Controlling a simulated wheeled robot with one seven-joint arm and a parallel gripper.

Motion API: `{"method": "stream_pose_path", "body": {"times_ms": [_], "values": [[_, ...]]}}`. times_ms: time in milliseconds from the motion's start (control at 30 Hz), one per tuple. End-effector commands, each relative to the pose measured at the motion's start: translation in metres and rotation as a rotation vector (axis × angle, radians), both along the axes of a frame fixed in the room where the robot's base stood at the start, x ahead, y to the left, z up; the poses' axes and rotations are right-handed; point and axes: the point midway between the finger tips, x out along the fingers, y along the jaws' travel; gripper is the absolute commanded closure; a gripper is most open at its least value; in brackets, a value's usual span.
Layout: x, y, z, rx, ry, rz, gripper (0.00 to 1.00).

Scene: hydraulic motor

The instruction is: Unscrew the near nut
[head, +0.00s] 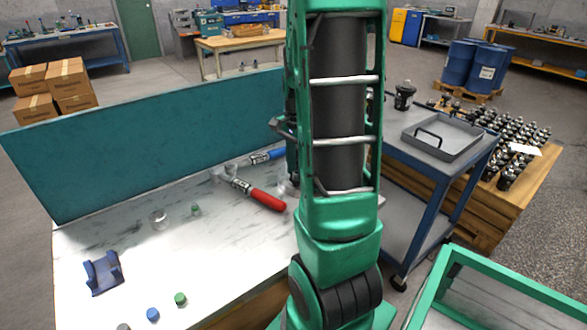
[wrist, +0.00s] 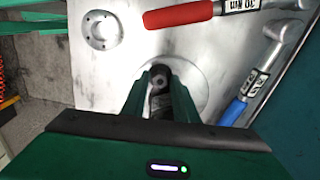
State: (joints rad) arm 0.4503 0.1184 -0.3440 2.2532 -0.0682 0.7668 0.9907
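In the wrist view, my gripper (wrist: 160,82) points down at the workbench with its two green fingers on either side of a dark round part (wrist: 159,74). This part has a lighter round centre and stands over a round plate (wrist: 198,78) on the bench. The fingertips are very close to it, but I cannot tell whether they touch it. I cannot make out the nut clearly between the fingers. In the head view, my arm hides the gripper and most of the work spot.
A red-handled torque wrench (head: 267,200) and a blue-handled one (head: 268,156) lie on the white workbench (head: 235,240), close to the work spot. An empty round fixture (wrist: 101,30) sits nearby. A teal panel (head: 150,145) backs the bench. A tray (head: 443,137) rests on a cart at right.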

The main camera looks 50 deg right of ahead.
Motion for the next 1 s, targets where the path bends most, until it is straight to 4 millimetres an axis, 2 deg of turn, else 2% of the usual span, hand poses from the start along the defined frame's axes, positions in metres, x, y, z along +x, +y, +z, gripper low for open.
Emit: {"method": "stream_pose_path", "body": {"times_ms": [100, 200, 400, 800, 1000], "values": [[0.0000, 0.0000, -0.0001, 0.000, 0.000, 0.001, 0.76], [0.0001, 0.0000, -0.0001, 0.000, 0.000, 0.001, 1.00], [0.0001, 0.0000, 0.0000, 0.000, 0.000, 0.026, 1.00], [0.0002, 0.0000, 0.0009, 0.000, 0.000, 0.444, 1.00], [0.0002, 0.0000, 0.0011, 0.000, 0.000, 0.505, 1.00]]}}
